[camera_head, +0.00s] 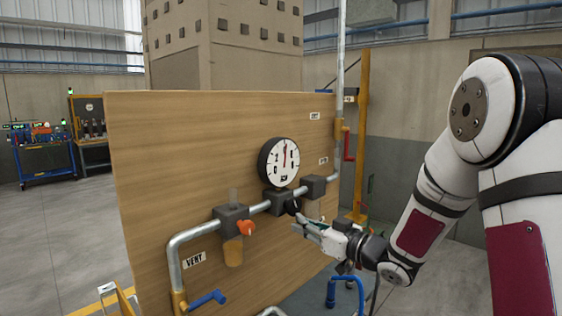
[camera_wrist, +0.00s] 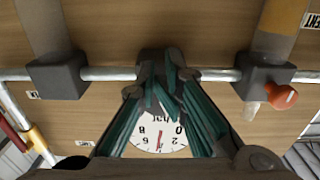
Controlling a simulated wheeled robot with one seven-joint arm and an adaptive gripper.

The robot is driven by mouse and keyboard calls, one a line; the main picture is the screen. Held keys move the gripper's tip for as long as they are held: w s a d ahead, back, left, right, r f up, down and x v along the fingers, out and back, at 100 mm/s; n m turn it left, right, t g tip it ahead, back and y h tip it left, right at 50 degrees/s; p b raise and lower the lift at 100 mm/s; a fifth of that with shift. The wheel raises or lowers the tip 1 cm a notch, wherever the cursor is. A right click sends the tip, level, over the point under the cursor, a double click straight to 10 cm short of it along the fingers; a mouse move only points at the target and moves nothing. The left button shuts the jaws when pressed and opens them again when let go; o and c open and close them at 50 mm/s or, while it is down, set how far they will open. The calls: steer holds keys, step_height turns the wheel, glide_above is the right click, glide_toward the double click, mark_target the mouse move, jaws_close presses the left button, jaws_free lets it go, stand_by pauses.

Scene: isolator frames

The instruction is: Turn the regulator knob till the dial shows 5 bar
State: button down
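The round white dial (camera_head: 284,160) is on the wooden panel, with a red needle pointing nearly straight up. It also shows upside down between my fingers in the wrist view (camera_wrist: 160,143), partly covered; the needle is near the middle of the scale, between 2 and 6. The exact reading is too small to tell. The dark regulator knob (camera_head: 293,206) is below the dial. My gripper (camera_head: 303,222) is at the knob, coming from the lower right. In the wrist view, its green-sided fingers (camera_wrist: 160,82) converge at the dark regulator; whether they touch the knob is hidden.
A pipe (camera_head: 259,207) runs along the panel, with dark blocks (camera_head: 313,187) on it. An orange knob (camera_head: 246,228) and a blue valve handle (camera_head: 208,299) are to the left. A red handle (camera_head: 348,145) is on the upright pipe at right.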

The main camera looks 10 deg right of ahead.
steer(key=shift+s+a+r+p, duration=0.1)
steer(key=shift+a+r+p, duration=0.1)
steer(key=shift+a, duration=0.2)
steer(key=shift+a+r+p, duration=0.1)
steer(key=shift+a+p, duration=0.1)
steer(key=shift+a, duration=0.2)
steer(key=shift+d+f, duration=0.1)
steer(key=shift+f, duration=0.2)
steer(key=shift+s+f, duration=0.1)
steer(key=shift+f, duration=0.2)
steer(key=p+v, duration=0.3)
steer(key=v, duration=0.3)
steer(key=shift+d, duration=0.1)
